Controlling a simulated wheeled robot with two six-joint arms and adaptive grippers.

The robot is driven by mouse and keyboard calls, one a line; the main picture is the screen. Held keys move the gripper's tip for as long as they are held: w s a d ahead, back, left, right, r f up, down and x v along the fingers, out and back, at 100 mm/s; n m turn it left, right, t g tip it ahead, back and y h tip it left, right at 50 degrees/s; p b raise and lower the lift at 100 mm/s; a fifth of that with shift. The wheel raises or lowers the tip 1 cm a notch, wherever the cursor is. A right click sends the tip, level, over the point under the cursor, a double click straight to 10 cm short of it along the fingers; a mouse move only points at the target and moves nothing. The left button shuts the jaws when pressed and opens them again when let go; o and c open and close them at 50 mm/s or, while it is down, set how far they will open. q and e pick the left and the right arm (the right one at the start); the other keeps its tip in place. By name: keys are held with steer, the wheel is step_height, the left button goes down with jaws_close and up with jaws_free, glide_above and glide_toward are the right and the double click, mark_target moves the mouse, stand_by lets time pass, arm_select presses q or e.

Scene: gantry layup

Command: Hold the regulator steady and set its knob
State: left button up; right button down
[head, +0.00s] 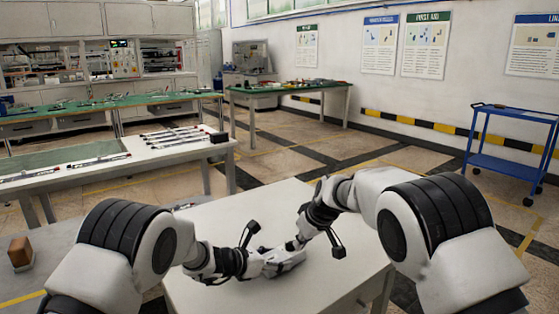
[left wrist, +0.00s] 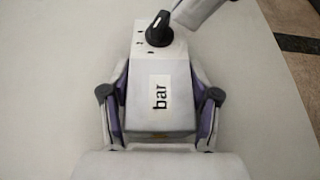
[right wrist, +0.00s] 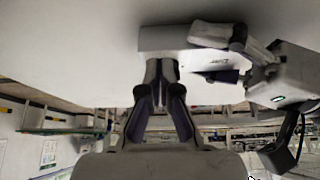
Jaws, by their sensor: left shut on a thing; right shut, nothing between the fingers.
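The regulator is a pale box with a "bar" label and a black knob (left wrist: 159,30) on its top; in the left wrist view its body (left wrist: 158,66) lies between the fingers of my left gripper (left wrist: 160,103), which is shut on it. In the head view the regulator (head: 287,256) rests low over the white table, partly hidden by the grippers. My right gripper (right wrist: 160,75) is shut and empty, its tips close to the regulator (right wrist: 163,38) in the right wrist view. The knob is hidden there. I cannot tell whether the right fingertips touch it.
The white table (head: 226,216) around the grippers is clear. A bench with long parts (head: 190,146) stands behind on the left. A brown block (head: 20,250) sits on a grey surface at far left. A blue cart (head: 508,163) stands by the right wall.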

arm_select(q)
steer(key=shift+s+d+f, duration=0.15)
arm_select(e)
steer(key=shift+a, duration=0.2)
steer(key=shift+s+a, duration=0.1)
steer(key=shift+a, duration=0.1)
steer(key=shift+s+a, duration=0.3)
steer(key=shift+a, duration=0.2)
arm_select(q)
steer(key=shift+f, duration=0.1)
arm_select(e)
steer(key=shift+s+d, duration=0.1)
steer(key=shift+s, duration=0.05)
stand_by(0.4)
steer(key=shift+s+d, duration=0.1)
steer(key=shift+s, duration=0.15)
step_height(320, 180, up, 6)
stand_by(0.3)
